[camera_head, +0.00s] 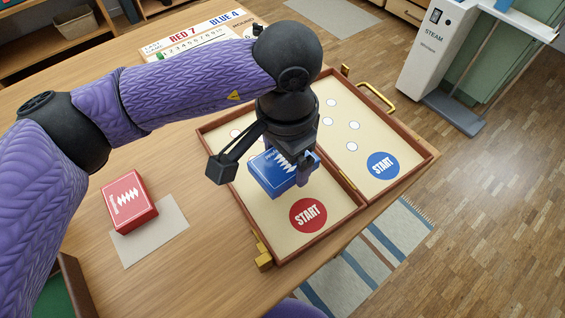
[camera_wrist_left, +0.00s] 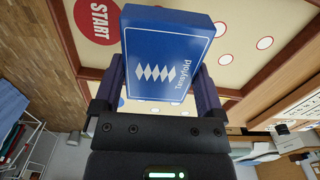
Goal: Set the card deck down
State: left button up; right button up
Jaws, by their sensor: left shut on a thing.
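A blue card deck (camera_head: 278,178) is held by my left gripper (camera_head: 265,170) over the open wooden game board (camera_head: 361,214), near the red START circle. In the left wrist view the blue deck (camera_wrist_left: 166,50) sits between the two fingers, its printed face toward the camera. I cannot tell exactly how high it is above the board. A red card deck (camera_head: 130,203) lies on a grey mat (camera_head: 181,214) left of the board. My right gripper is not in view.
A scoreboard (camera_head: 190,41) lies at the far side of the table. The board has raised rims, brass fittings (camera_head: 262,255) and a brass handle (camera_head: 378,94). A green-lined box (camera_head: 72,285) is at the lower left. Bare table lies between mat and board.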

aim_at(285, 172)
pick_arm(q)
notch_tip(285, 172, down, 4)
jog(key=shift+f+b, duration=0.1)
jog(key=shift+b, duration=0.55)
jog(key=shift+r, duration=0.2)
jog(key=shift+f, duration=0.15)
jog(key=o, duration=0.9)
jog(key=shift+o, duration=0.3)
notch_tip(285, 172, up, 12)
jog(key=p, duration=0.4)
jog(key=shift+f+p, duration=0.15)
jog(key=shift+p, duration=0.15)
jog(key=shift+r, duration=0.3)
